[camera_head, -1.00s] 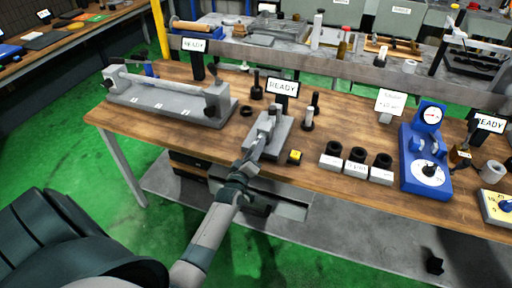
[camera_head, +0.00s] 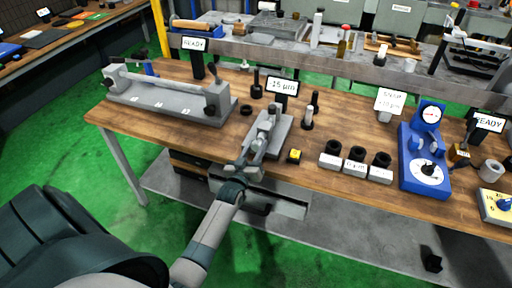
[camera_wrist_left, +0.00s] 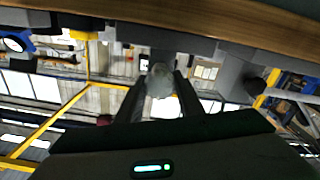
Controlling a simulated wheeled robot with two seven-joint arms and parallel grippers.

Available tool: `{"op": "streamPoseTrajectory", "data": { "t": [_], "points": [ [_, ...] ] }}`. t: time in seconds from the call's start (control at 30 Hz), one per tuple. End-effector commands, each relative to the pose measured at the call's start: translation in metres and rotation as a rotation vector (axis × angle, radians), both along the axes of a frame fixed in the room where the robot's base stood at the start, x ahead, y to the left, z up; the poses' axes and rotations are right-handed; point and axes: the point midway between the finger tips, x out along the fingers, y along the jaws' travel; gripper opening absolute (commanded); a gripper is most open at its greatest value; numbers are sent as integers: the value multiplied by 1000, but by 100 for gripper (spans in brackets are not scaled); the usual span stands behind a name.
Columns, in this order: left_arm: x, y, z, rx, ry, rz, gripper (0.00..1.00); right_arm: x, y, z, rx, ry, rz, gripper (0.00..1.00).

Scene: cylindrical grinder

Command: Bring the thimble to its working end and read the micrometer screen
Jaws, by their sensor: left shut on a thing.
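The grey micrometer bench fixture (camera_head: 277,130) stands near the front edge of the wooden bench. Its small screen (camera_head: 283,87) behind it shows a reading that looks like "-15 µm"; the sign is hard to make out. My left gripper (camera_head: 250,160) is at the fixture's near end, shut on the thimble. In the left wrist view the rounded grey thimble end (camera_wrist_left: 160,80) sits between the two dark fingers. In the head view the thimble is mostly hidden by the gripper. My right gripper is not in view.
A long grey fixture (camera_head: 165,102) stands at left. A small yellow-topped block (camera_head: 294,156), several labelled black-topped blocks (camera_head: 355,166) and a blue dial gauge (camera_head: 425,165) stand to the right.

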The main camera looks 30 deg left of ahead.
Motion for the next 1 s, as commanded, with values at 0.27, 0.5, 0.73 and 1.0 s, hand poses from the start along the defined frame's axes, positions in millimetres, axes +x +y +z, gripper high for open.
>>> {"op": "streamPoseTrajectory", "data": {
  "t": [0.27, 0.5, 0.73, 1.0],
  "points": [
    [0, 0, -1, 2, 3, -1, 11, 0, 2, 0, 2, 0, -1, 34],
    [0, 0, -1, 2, 2, -1, 52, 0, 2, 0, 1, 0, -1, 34],
    [-1, 0, -1, 1, 1, 0, 52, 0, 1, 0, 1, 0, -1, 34],
    [-18, -5, -3, 0, 3, -1, 52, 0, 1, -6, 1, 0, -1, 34]
  ]
}}
